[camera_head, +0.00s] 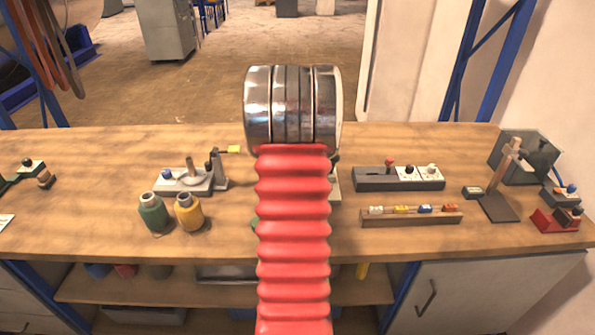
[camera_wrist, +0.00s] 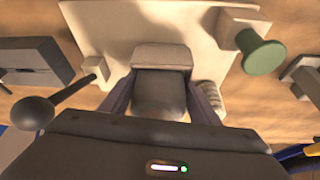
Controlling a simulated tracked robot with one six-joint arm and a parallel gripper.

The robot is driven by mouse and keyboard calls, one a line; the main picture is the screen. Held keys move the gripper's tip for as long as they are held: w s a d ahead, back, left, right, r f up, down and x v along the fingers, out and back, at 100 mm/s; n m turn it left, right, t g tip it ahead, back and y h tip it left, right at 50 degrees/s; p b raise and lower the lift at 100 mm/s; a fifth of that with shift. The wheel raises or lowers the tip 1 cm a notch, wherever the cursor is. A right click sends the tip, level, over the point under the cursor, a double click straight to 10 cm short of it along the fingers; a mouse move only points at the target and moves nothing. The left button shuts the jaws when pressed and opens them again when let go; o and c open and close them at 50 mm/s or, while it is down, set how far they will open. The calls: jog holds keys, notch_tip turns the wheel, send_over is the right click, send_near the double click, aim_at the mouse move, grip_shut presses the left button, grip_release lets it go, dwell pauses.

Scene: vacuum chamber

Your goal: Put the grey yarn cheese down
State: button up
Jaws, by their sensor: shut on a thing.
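In the wrist view, the grey yarn cheese (camera_wrist: 160,93) sits between the two fingers of my gripper (camera_wrist: 160,105), which is shut on it. A pale block-shaped part (camera_wrist: 160,57) shows just beyond it, over a cream base plate (camera_wrist: 115,22). I cannot tell whether the cheese touches the plate or hangs above it. In the head view, my red bellows arm and metal wrist hide the gripper and the grey cheese.
In the head view, a green cheese (camera_head: 153,213) and a yellow cheese (camera_head: 189,211) stand on the wooden bench (camera_head: 90,160), left of my arm. A grey switch box (camera_head: 399,179) and coloured rack (camera_head: 411,216) lie right. In the wrist view, a green knob (camera_wrist: 260,54) is close.

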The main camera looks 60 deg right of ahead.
jog(key=o, duration=1.1)
jog(key=shift+o, duration=0.2)
jog(key=v, duration=1.2)
jog(key=shift+r, duration=0.1)
